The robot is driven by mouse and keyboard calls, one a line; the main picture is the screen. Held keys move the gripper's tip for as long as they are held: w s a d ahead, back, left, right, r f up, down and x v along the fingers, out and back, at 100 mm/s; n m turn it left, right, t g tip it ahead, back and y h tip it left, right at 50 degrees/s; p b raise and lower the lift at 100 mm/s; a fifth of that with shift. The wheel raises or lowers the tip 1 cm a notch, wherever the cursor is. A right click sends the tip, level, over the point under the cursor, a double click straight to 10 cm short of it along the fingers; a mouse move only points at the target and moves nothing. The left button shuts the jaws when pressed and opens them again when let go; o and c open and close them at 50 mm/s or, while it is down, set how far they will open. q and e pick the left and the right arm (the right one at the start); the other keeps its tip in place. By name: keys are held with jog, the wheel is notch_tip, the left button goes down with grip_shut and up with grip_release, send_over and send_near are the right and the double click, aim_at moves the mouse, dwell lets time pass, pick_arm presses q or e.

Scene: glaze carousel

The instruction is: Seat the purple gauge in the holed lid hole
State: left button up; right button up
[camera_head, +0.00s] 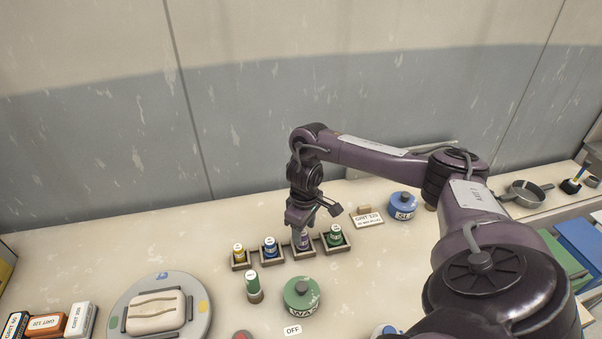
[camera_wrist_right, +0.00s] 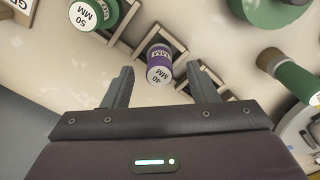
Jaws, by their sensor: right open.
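The purple gauge (camera_head: 303,241), with a white top marked 40 MM, stands in a small wooden holder in the row on the bench. My right gripper (camera_head: 301,224) points down at it from above. In the right wrist view the purple gauge (camera_wrist_right: 159,58) shows between and beyond the two open fingers (camera_wrist_right: 162,86), with a gap on each side. I cannot make out a holed lid for certain. My left gripper is not in view.
Yellow (camera_head: 239,257), blue (camera_head: 270,248) and green (camera_head: 335,236) gauges stand in neighbouring holders. Another green gauge (camera_head: 252,281) stands in front. A round turntable (camera_head: 199,290) bears a pale block at left. A blue lid (camera_head: 403,203) and a grit sign (camera_head: 367,218) are at right.

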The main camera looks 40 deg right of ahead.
aim_at(303, 232)
jog(key=f, duration=0.3)
jog(key=shift+w+f, duration=0.3)
jog(key=shift+f, duration=0.4)
grip_shut()
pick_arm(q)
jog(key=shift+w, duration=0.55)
pick_arm(e)
jog(key=shift+r, duration=0.1)
